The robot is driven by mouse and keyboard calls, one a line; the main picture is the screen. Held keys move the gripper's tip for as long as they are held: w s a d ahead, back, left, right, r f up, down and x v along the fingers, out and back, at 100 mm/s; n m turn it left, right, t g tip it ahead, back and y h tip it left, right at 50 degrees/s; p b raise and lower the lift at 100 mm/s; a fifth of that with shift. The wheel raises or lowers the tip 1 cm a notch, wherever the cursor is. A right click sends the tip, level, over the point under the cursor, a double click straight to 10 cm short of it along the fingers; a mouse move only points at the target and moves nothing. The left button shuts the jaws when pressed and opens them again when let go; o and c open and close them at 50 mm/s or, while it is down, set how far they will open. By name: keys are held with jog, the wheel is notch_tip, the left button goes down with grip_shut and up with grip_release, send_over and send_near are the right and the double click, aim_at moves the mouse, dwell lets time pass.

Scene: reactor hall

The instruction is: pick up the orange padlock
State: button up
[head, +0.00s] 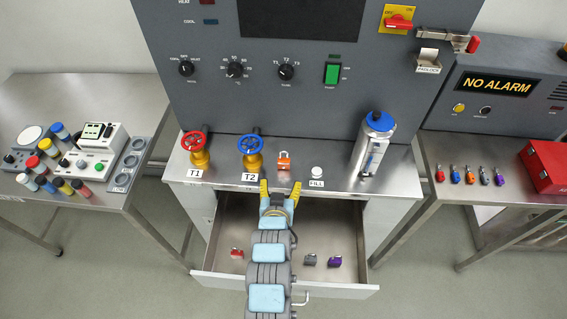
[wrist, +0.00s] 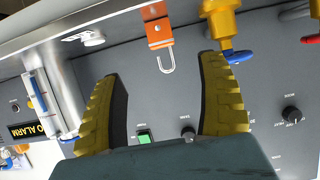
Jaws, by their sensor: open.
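An orange padlock (head: 284,158) stands on the steel bench top, between the blue T2 valve and the white FILL cap. In the wrist view the orange padlock (wrist: 158,32) appears upside down, with its metal shackle hanging below its body in the picture. My gripper (head: 278,187) is at the bench's front edge, just in front of the padlock. Its yellow fingers are spread and empty. In the wrist view my gripper (wrist: 162,68) frames the shackle between its fingertips, with the padlock body beyond them. I see no contact.
A red-wheeled T1 valve (head: 196,148) and T2 valve (head: 252,151) stand left of the padlock; a blue-capped canister (head: 374,143) stands right. An open drawer (head: 334,242) below holds several padlocks. Another small orange padlock (head: 469,177) is in a row on the right table.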

aim_at(284, 164)
jog(key=shift+x, duration=6.4)
jog(key=shift+a, duration=0.1)
